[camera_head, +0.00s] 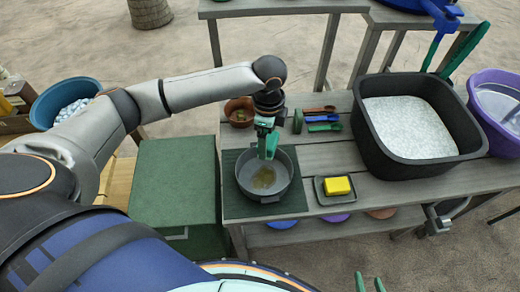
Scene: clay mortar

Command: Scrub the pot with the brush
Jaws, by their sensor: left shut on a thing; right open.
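A grey metal pot (282,184) sits on a dark green mat (233,207) on the grey wooden table. A brownish patch shows on its floor. My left gripper (266,143) hangs over the pot's far side and is shut on a green thing, probably the brush (270,146). The brush's lower end reaches down into the pot. I cannot tell whether it touches the pot's floor. My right gripper (370,284) shows only as green fingertips at the bottom edge, apart and empty, away from the table.
A yellow sponge (337,186) lies on a small dark tray (323,198) right of the pot. Behind are a brown bowl (233,113) and several small coloured utensils (323,118). A large black basin (366,150) with pale contents fills the right. A green box (172,181) stands left.

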